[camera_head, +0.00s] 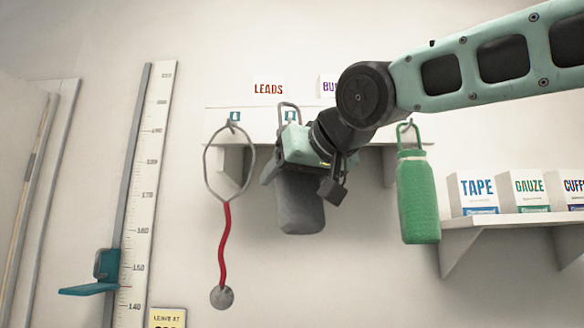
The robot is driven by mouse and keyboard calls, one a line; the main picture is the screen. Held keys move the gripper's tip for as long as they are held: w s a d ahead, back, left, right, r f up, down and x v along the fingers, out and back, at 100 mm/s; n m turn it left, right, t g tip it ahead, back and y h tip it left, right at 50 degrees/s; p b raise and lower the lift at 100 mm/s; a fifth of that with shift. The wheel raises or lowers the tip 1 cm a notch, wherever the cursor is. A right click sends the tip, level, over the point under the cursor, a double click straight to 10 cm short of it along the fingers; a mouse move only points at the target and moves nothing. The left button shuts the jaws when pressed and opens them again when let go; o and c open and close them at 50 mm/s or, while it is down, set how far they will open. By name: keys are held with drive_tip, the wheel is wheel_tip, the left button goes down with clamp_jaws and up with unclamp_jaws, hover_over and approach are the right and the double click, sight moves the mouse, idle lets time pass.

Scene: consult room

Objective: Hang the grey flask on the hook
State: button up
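The grey flask (300,208) hangs upright below my gripper (302,178), in front of the wall. One gripper finger shows at each side of its upper part, and the gripper appears shut on it. The flask's neck is hidden by my gripper. Its thin carrying loop (281,104) rises above the gripper, in front of the rail (262,122) near a small teal tag. The middle hook is hidden or too small to make out, so I cannot tell whether the loop is around it.
A stethoscope (225,235) with a red tube hangs from a hook at left. A green flask (417,200) hangs from a hook at right. Boxes stand on a shelf (520,219) farther right. A height scale (147,190) with a teal slider is on the left wall.

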drive_tip(key=shift+w+d+f+p, duration=0.1)
drive_tip(key=shift+w+f+p, duration=0.15)
drive_tip(key=shift+w, duration=0.6)
drive_tip(key=shift+w+f+p, duration=0.25)
drive_tip(key=shift+w, duration=0.65)
drive_tip(key=shift+w+d+f+p, duration=0.1)
drive_tip(key=shift+w+f+p, duration=0.15)
drive_tip(key=shift+w, duration=0.6)
drive_tip(key=shift+a, duration=0.1)
drive_tip(key=o, duration=1.2)
drive_tip(key=b+v, duration=0.6)
drive_tip(key=v, duration=1.1)
drive_tip(key=shift+s, duration=0.15)
